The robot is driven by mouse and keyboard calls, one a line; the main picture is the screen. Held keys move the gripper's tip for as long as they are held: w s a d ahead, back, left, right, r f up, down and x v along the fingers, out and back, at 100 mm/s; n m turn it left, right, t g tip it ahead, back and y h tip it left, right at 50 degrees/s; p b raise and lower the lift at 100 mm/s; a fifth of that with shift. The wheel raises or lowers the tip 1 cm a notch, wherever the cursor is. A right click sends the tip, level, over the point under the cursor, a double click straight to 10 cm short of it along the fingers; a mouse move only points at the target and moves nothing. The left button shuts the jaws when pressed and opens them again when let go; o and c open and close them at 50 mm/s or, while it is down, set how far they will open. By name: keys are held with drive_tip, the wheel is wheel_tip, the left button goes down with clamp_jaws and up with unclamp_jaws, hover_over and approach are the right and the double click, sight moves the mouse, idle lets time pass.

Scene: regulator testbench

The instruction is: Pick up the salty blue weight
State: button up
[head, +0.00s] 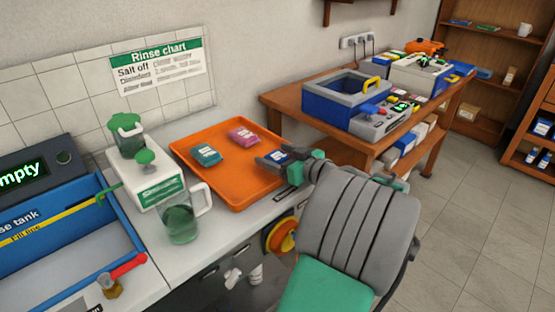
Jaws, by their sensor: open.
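A dark blue weight (277,155) with a pale label shows at the right side of the orange tray (238,189). It is partly covered by my gripper (283,162), which is open and reaches in from the right over the tray's right edge. I cannot tell whether the fingers touch the weight or whether it lies between them. A teal weight (206,155) and a pink weight (243,136) lie on the tray farther left, apart from my gripper. No salt can be made out on the blue weight at this size.
Left of the tray stand a glass jug (179,222), a white box with a green knob (146,172) and a green-topped jar (128,137). A blue rinse tank (65,251) is at the far left. A wooden bench (283,103) with devices stands behind, to the right.

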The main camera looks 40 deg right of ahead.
clamp_jaws()
idle(0.8)
drive_tip(key=shift+r, duration=0.1)
